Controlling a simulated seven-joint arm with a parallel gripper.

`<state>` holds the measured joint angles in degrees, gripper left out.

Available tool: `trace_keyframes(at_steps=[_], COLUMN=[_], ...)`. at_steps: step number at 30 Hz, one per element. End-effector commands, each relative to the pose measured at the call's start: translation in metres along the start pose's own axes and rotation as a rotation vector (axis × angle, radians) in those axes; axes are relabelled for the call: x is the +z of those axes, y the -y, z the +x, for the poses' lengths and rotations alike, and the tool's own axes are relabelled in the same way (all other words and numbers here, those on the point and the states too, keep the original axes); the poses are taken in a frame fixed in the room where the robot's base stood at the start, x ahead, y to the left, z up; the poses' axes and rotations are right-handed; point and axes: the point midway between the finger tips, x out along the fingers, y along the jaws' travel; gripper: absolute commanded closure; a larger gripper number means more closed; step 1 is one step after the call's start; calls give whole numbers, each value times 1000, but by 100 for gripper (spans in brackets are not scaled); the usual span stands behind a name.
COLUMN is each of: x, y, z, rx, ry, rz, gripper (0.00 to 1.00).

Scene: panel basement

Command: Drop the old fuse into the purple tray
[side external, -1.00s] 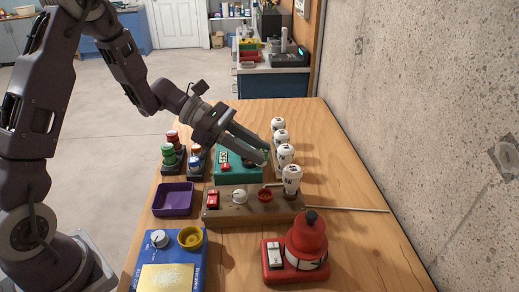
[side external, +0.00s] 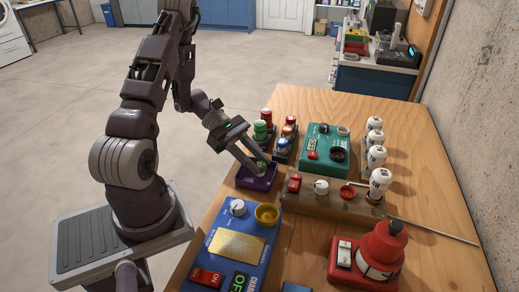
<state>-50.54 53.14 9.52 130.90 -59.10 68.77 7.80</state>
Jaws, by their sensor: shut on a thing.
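The purple tray (side external: 245,182) is a small open box on the wooden table, left of the brown panel. My gripper (side external: 261,169) points down over the tray, with its fingertips at or inside the tray's opening. It is shut on a small green piece (side external: 262,165), which looks to be the old fuse. The fingers partly hide the piece, and I cannot tell whether it touches the tray floor.
A brown panel (side external: 332,203) with a red switch and knobs lies to the right. The teal box (side external: 325,148), coloured buttons (side external: 263,128) and white bulbs (side external: 375,140) stand behind. A blue panel (side external: 205,245) and red lamp unit (side external: 381,250) are in front.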

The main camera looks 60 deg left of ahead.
Motion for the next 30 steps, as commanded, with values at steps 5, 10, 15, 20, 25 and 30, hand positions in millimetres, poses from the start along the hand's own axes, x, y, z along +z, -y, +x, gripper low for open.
trace_keyframes(at_steps=[5,10,15,20,25,30], x=[-9,-10,-10,-10,-10,-10], y=[0,0,0,0,-1,-2], z=[5,5,5,5,2,-31], rx=[0,0,0,0,2,6], ry=[-1,-2,-2,-2,-2,-5], rz=[0,1,0,0,0,3], gripper=[100,100,48,46,46,46])
